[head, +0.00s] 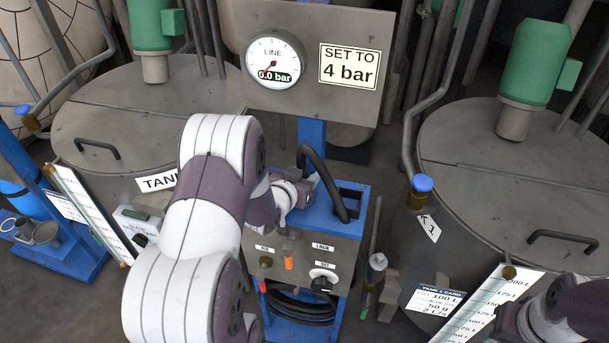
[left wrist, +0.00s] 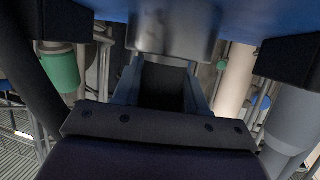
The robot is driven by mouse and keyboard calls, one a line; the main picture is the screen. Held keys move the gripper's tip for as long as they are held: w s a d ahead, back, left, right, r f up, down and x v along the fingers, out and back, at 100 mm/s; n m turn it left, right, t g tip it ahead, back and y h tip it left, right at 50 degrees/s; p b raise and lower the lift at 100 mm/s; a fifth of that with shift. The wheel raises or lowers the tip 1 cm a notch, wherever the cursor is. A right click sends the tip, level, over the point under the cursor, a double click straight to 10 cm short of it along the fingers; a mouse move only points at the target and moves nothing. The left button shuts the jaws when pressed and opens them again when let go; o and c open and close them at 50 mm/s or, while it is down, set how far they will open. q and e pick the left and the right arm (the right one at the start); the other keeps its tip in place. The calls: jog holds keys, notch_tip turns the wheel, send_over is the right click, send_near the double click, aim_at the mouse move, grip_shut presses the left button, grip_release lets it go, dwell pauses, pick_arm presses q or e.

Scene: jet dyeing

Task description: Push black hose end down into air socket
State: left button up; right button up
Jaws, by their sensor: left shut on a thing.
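The black hose (head: 328,180) arches over the top of the blue stand (head: 300,225) and drops at its right side near a dark opening. My left gripper (head: 303,190) is at the hose's left side, over the stand, shut on what appears to be the hose end. My own wrist and forearm hide most of the grip. In the left wrist view a dark block shows between my fingers (left wrist: 163,85), under a grey metal part (left wrist: 175,28). I cannot make out the air socket. My right arm shows at the lower right, its gripper out of frame.
The stand's front panel has an orange lever (head: 288,263) and a black-and-white knob (head: 323,279). A gauge (head: 275,62) above reads 0.0 bar, beside a "SET TO 4 bar" sign (head: 350,67). Large grey tanks stand left (head: 125,110) and right (head: 500,170).

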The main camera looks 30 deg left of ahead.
pick_arm(q)
jog(key=o, duration=1.2)
jog(key=shift+f, duration=0.1)
jog(key=shift+o, duration=0.2)
jog(key=shift+r+p, duration=0.3)
jog(key=v, duration=1.2)
jog(key=s+d+f+g, duration=0.1)
jog(key=s+d+g, duration=0.8)
jog(key=d+g, duration=0.2)
jog(key=shift+d+m+g, duration=0.2)
jog(key=shift+m+g, duration=0.1)
jog(key=shift+g, duration=0.3)
jog(key=shift+f, duration=0.1)
